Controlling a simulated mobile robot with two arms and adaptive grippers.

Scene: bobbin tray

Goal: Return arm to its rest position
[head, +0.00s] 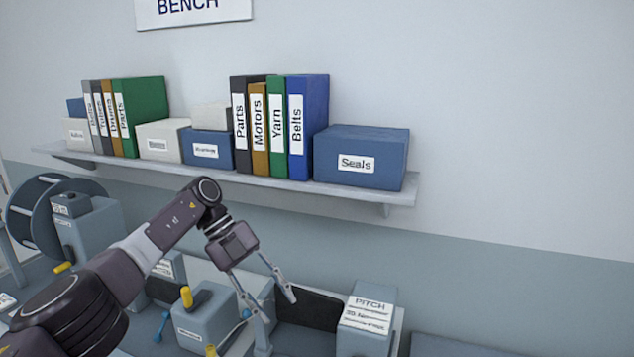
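My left arm (105,285) comes in from the lower left and bends over at its wrist above the bench. My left gripper (276,320) points down, with its two thin grey fingers spread apart. I see nothing between the fingers. The gripper hangs in front of the back of the bench, between a grey box with a yellow knob (207,322) and a grey block labelled PITCH (368,318). I cannot tell whether a fingertip touches anything. My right gripper is not in view. No bobbin tray can be made out.
A wall shelf (300,186) holds binders and boxes, including a blue Seals box (360,160), above and behind the gripper. A grey machine with dark reels (95,228) stands at left. A dark panel (312,309) lies behind the fingers. The wall at right is bare.

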